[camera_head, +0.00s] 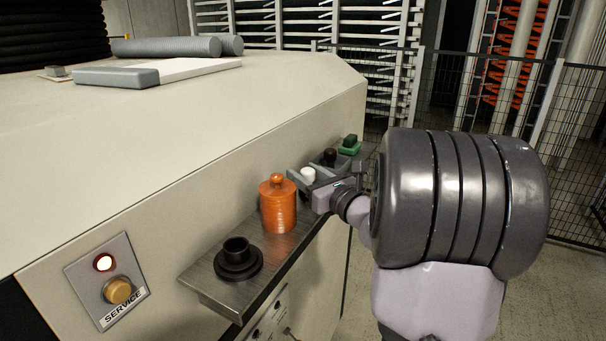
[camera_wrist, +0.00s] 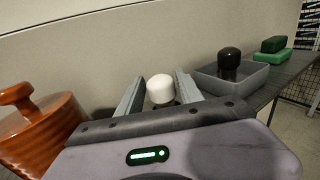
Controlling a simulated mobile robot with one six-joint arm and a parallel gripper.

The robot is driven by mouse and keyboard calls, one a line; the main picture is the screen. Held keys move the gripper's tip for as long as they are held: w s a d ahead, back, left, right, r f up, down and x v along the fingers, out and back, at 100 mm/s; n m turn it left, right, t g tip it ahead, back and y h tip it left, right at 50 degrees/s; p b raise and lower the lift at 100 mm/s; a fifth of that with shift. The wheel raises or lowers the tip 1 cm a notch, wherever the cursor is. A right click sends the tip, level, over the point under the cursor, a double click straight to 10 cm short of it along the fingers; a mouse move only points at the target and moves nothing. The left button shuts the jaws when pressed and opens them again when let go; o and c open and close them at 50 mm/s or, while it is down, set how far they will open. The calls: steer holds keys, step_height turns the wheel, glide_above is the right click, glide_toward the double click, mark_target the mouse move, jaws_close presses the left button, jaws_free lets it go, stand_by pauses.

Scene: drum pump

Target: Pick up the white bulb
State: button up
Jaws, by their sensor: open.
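The white bulb (camera_wrist: 160,88) shows in the wrist view between the two grey fingers of my gripper (camera_wrist: 157,90), with a small gap on each side. In the head view the white bulb (camera_head: 308,174) shows as a small white top by my gripper (camera_head: 305,181), above the shelf. My gripper is open. The lower part of the bulb and what it stands on are hidden behind my gripper's body in the wrist view.
The metal shelf (camera_head: 213,283) runs along the machine wall. An orange lidded pot (camera_head: 278,208) stands left of my gripper, a black flanged socket (camera_head: 238,262) nearer. Beyond are a grey tray (camera_wrist: 247,79) with a black bulb (camera_wrist: 229,62) and a green block (camera_wrist: 272,56).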

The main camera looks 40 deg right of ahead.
steer(key=shift+w+d, duration=0.25)
steer(key=shift+w, duration=0.95)
steer(key=shift+s, duration=0.25)
steer(key=shift+w, duration=0.2)
jaws_close()
